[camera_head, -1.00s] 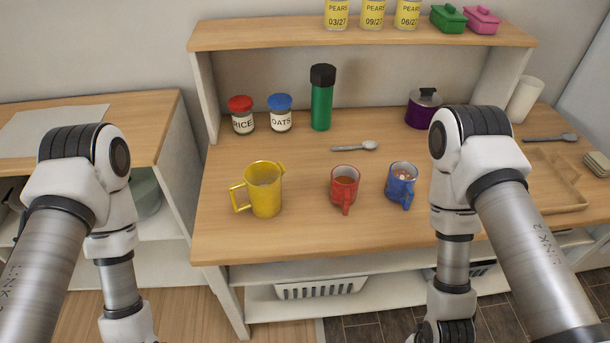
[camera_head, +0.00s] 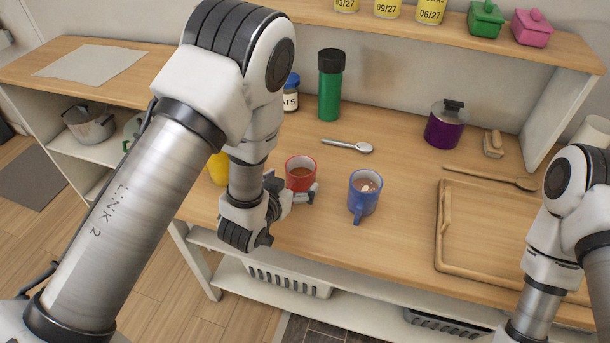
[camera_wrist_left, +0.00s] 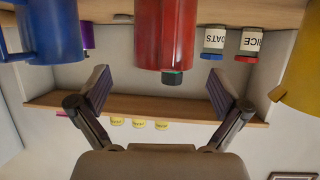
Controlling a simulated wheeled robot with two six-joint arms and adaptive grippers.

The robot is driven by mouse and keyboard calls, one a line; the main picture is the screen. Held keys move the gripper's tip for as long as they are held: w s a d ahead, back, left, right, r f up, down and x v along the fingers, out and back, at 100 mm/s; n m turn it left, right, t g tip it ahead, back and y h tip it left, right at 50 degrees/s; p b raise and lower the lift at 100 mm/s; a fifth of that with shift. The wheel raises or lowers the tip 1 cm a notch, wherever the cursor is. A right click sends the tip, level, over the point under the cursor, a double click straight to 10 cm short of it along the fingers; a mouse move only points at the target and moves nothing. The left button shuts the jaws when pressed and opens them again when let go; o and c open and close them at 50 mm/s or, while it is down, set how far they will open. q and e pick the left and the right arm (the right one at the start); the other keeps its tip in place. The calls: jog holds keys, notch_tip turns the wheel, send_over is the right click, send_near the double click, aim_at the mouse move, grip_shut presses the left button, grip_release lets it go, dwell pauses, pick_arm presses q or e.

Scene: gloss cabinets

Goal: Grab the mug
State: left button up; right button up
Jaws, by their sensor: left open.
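The red mug (camera_head: 300,173) with brown drink stands upright on the counter, its handle hidden by my left gripper. My left gripper (camera_head: 292,190) is open, close in front of it at counter height. In the left wrist view, which is upside down, the red mug (camera_wrist_left: 165,32) is centred ahead of the open, empty fingers (camera_wrist_left: 160,88); I cannot tell whether it is between the tips. The blue mug (camera_head: 364,192) stands to the right. The yellow mug (camera_head: 217,169) is mostly hidden behind my left arm. My right gripper is out of view.
A spoon (camera_head: 348,146), green bottle (camera_head: 330,88) and purple pot (camera_head: 444,127) stand or lie farther back. A wooden tray (camera_head: 441,225) is at the right. The shelf (camera_head: 400,32) spans the back. Bare counter lies between the blue mug and the tray.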

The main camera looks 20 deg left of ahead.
aim_at(306, 165)
pick_arm(q)
jog(key=shift+w+a, duration=0.15)
jog(key=shift+w, duration=0.1)
jog(key=p+x, duration=0.1)
jog(key=x, duration=0.4)
jog(key=shift+w, duration=0.1)
jog(key=shift+r, duration=0.1)
jog(key=c, duration=1.6)
jog(key=shift+r, duration=0.1)
